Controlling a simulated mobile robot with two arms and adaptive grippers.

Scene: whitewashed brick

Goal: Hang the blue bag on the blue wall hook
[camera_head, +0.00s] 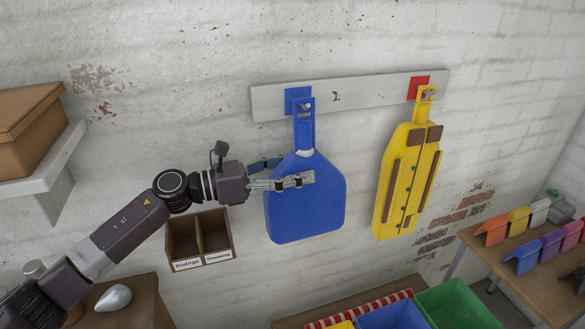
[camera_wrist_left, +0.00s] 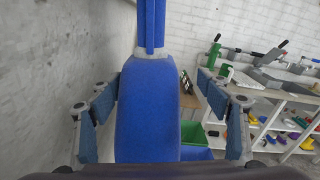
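The blue bag (camera_head: 305,205) hangs upright against the wall, its strap rising to the blue wall hook (camera_head: 297,94). The hook's metal peg shows inside the strap's top loop. My left gripper (camera_head: 285,172) is at the upper body of the bag, one finger in front and the other partly hidden behind its left edge. In the left wrist view, the bag (camera_wrist_left: 148,115) stands between the spread fingers, with a clear gap on the right side. The left finger is close to the bag; I cannot tell whether it touches. My right gripper is not in view.
A yellow bag (camera_head: 408,180) hangs from the red hook (camera_head: 418,86) on the same white rail (camera_head: 365,92). A labelled wooden box (camera_head: 200,240) is below the left gripper. Green (camera_head: 455,305) and blue bins stand below. A shelf holds a cardboard box (camera_head: 28,125) at left.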

